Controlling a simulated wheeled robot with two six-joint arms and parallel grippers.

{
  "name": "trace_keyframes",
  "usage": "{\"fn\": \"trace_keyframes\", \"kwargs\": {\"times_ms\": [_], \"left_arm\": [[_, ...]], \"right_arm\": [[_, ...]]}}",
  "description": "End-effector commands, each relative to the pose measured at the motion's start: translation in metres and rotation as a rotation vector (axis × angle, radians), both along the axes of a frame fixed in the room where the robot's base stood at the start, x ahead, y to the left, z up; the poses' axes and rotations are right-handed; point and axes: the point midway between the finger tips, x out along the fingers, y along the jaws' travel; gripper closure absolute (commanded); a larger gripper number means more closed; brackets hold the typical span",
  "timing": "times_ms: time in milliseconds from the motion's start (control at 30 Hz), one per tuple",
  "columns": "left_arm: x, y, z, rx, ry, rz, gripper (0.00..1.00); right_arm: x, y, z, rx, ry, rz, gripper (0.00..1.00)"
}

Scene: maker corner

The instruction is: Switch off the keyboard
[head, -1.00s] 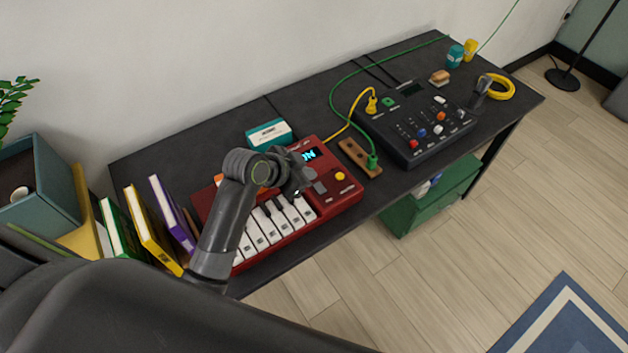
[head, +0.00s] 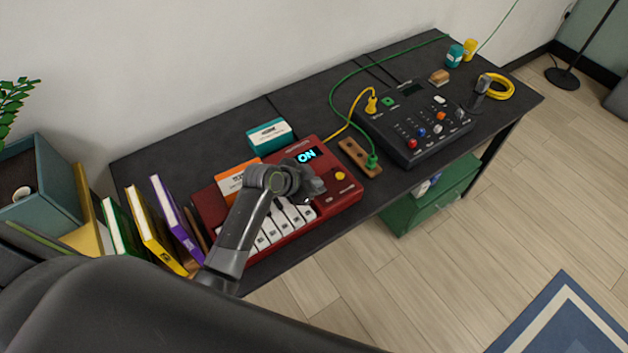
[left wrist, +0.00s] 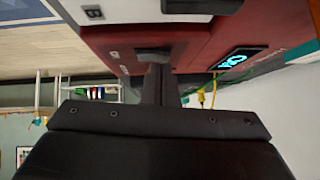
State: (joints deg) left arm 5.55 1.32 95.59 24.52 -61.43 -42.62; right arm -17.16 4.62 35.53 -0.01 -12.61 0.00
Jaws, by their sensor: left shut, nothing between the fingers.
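The red keyboard (head: 345,197) lies on the dark table, and its small screen (head: 306,156) reads ON in blue. The lit screen also shows in the left wrist view (left wrist: 242,57). A yellow round button or knob (head: 340,176) is on its right panel. My left gripper (head: 313,194) is shut and empty, low over the panel between the white keys and the yellow knob. In the left wrist view its closed fingers (left wrist: 154,62) point at the red panel; I cannot tell if they touch. The panel under the fingers is hidden. My right gripper is not in view.
Books (head: 150,228) stand at left. A wooden block with a green plug (head: 360,157) and a dark mixer (head: 414,125) are at right, with cables.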

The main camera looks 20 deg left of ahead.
Motion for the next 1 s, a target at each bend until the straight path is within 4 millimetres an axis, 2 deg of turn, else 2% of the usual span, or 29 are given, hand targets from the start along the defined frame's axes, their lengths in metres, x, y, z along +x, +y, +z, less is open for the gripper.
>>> {"fn": "trace_keyframes", "kwargs": {"times_ms": [367,700,1000], "left_arm": [[0.0,0.001,-0.005,0.001,0.003,0.0,1.0],[-0.009,-0.01,-0.004,-0.002,0.009,-0.001,1.0],[-0.009,-0.012,-0.003,-0.001,0.005,0.0,1.0]], "right_arm": [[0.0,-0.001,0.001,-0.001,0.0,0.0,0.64],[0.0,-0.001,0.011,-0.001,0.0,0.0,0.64],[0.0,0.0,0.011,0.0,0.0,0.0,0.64]]}}
